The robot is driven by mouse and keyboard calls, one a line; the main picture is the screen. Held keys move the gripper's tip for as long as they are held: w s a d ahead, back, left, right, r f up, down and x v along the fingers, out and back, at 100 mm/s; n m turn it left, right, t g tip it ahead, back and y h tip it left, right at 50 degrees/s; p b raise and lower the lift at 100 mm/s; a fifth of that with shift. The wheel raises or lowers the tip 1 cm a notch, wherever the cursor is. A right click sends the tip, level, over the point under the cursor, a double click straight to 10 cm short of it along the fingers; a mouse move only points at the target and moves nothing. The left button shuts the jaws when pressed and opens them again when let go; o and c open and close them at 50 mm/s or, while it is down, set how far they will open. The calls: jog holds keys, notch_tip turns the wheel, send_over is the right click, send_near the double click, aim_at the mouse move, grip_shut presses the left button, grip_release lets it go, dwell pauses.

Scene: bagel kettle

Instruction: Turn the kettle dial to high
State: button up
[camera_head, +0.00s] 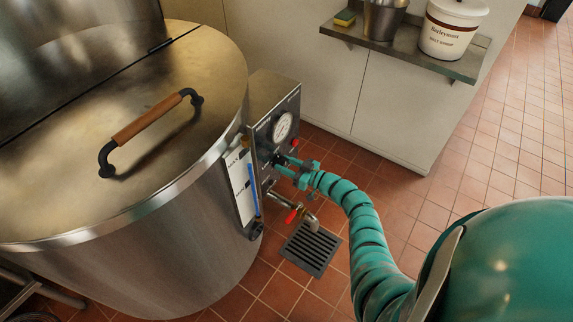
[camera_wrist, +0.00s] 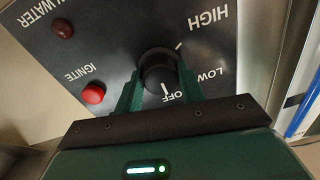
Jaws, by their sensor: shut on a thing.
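The kettle (camera_head: 190,240) is a large steel drum with a control box (camera_head: 262,125) on its right side. In the wrist view the round black dial (camera_wrist: 157,62) sits on the dark panel, with HIGH (camera_wrist: 207,20) at upper right, LOW (camera_wrist: 208,74) at right and OFF (camera_wrist: 188,100) below. My gripper (camera_wrist: 160,82) is shut on the dial, one green finger on each side. A white tick shows by the dial toward HIGH and another toward OFF; I cannot tell which way the pointer faces. In the head view my gripper (camera_head: 287,168) covers the dial.
A red IGNITE button (camera_wrist: 93,93) and a dark red lamp (camera_wrist: 62,28) are beside the dial. A gauge (camera_head: 283,127) is above my gripper. A red-handled valve (camera_head: 293,215) is below it, over a floor drain (camera_head: 311,249). A shelf (camera_head: 430,60) holds a white bucket (camera_head: 452,30).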

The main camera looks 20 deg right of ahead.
jog(key=n, duration=0.3)
jog(key=shift+f, duration=0.1)
jog(key=n+b, duration=0.1)
jog(key=n, duration=0.2)
jog(key=shift+n, duration=0.3)
jog(key=n+b, duration=0.2)
jog(key=shift+s+a+f+n+h, duration=0.1)
jog(key=shift+n+h, duration=0.2)
jog(key=n+b, duration=0.4)
jog(key=shift+f, duration=0.1)
jog(key=n+b, duration=0.5)
jog(key=shift+h+b, duration=0.3)
jog(key=n+b, duration=0.3)
jog(key=shift+b, duration=0.4)
jog(key=shift+r+n+b, duration=0.25)
jog(key=shift+n+b, duration=0.15)
jog(key=shift+n, duration=0.3)
